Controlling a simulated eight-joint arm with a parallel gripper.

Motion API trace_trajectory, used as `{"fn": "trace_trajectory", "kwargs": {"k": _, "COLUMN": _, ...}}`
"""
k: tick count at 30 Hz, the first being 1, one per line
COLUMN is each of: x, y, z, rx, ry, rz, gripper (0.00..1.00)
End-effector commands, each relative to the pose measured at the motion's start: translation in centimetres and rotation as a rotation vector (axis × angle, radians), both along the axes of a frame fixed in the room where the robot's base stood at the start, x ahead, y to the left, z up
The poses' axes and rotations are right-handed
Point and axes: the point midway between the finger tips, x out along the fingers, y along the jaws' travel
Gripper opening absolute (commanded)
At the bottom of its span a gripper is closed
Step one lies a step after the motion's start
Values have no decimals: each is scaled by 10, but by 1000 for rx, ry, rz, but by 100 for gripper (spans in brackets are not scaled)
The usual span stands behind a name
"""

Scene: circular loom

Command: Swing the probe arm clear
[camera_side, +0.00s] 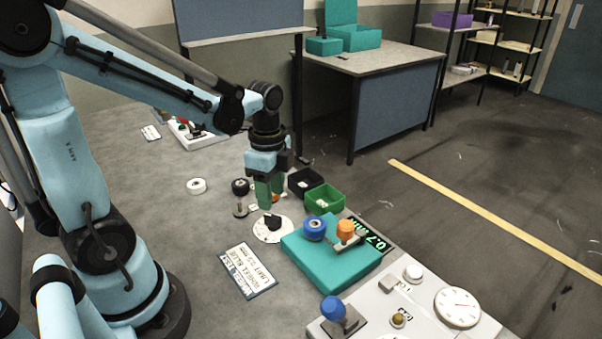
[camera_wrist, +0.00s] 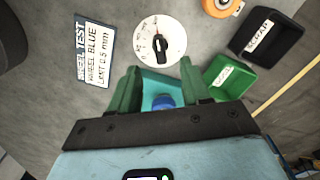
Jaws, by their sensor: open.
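The teal gauge block (camera_side: 330,262) sits right of centre in the side view. It carries a blue wheel (camera_side: 314,228) and an orange knob (camera_side: 346,227) on a grey metal arm (camera_side: 348,244), which looks like the probe arm. A green-lit display (camera_side: 369,234) beside it seems to read 0.7 mm. My gripper (camera_side: 270,202) hangs above the table, left of and apart from the block. In the wrist view its green fingers (camera_wrist: 162,78) are spread and empty. Part of the teal block and a blue round part (camera_wrist: 163,101) show between them; the orange knob is hidden there.
A white dial with a black pointer knob (camera_side: 272,228) lies below my gripper. A printed card (camera_side: 247,270) lies nearer the camera. A green bin (camera_side: 323,198) and a black scrap bin (camera_wrist: 264,38) stand beyond. A panel with a gauge (camera_side: 457,307) and another blue knob (camera_side: 333,309) is at front right.

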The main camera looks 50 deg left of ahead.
Motion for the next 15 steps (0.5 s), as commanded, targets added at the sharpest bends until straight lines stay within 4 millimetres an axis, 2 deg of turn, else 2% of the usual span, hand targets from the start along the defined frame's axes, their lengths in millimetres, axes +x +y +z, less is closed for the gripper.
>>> {"fn": "trace_trajectory", "kwargs": {"k": 2, "x": 4, "y": -5, "z": 4, "rx": 0, "ry": 0, "rz": -43, "gripper": 58}}
{"fn": "trace_trajectory", "kwargs": {"k": 5, "x": 19, "y": -24, "z": 18, "rx": 0, "ry": 0, "rz": -211, "gripper": 58}}
{"fn": "trace_trajectory", "kwargs": {"k": 10, "x": 47, "y": -85, "z": 63, "rx": 0, "ry": 0, "rz": -702, "gripper": 58}}
{"fn": "trace_trajectory", "kwargs": {"k": 15, "x": 54, "y": -139, "z": 103, "rx": 0, "ry": 0, "rz": -1117, "gripper": 58}}
